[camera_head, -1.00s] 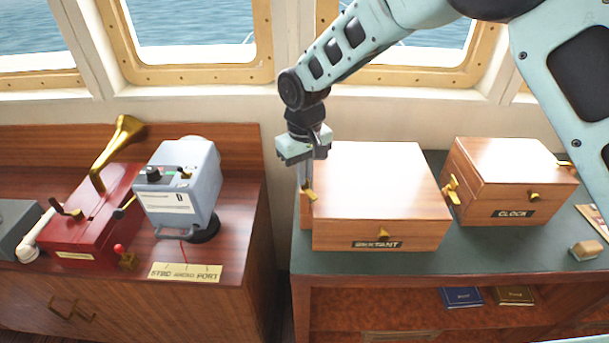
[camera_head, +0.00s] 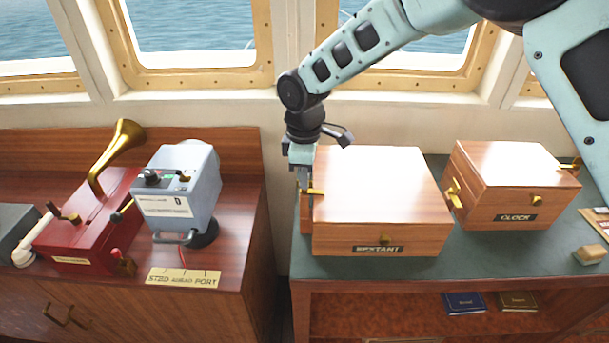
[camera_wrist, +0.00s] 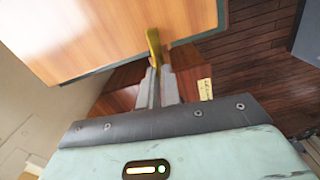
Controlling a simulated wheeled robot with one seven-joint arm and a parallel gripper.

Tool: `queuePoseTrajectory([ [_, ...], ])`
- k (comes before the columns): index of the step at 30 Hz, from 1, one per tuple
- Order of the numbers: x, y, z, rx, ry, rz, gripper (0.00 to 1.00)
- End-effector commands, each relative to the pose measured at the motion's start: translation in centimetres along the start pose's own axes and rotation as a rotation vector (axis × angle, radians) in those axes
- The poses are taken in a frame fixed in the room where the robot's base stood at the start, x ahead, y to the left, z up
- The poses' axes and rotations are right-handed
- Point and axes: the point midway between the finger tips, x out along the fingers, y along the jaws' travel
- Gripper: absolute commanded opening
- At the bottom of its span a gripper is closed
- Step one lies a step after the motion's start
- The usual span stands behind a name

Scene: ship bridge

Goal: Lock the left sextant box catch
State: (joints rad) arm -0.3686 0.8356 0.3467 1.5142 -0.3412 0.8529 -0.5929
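The sextant box (camera_head: 375,190) is a closed wooden box with a SEXTANT label on the green-topped cabinet. Its left brass catch (camera_head: 314,191) now lies about level at the box's left side. My gripper (camera_head: 304,184) points down beside that side, at the catch. In the wrist view, the two grey fingers (camera_wrist: 160,76) are close together with the brass catch (camera_wrist: 153,45) between their tips. They appear shut on it. The gripper partly hides the catch's base, so I cannot see whether it is fully engaged. A brass front knob (camera_head: 384,239) shows above the label.
A wooden clock box (camera_head: 508,185) with brass catches stands to the right, a small wooden block (camera_head: 590,254) near it. On the left console are a grey device (camera_head: 178,190) and a red box with a brass horn (camera_head: 118,150). A gap separates console and cabinet.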

Motion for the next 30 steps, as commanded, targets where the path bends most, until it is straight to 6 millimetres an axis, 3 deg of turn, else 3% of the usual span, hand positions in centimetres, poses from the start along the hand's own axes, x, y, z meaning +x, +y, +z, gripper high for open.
queuePoseTrajectory([
  [9,-0.24,0.12,-0.14,-0.106,0.005,0.005,0.00],
  [24,-0.26,0.13,-0.16,-0.125,0.005,0.006,0.00],
  [27,-0.26,0.12,-0.15,-0.125,0.004,0.005,0.27],
  [30,-0.19,0.09,-0.11,-0.124,0.003,0.004,0.27],
])
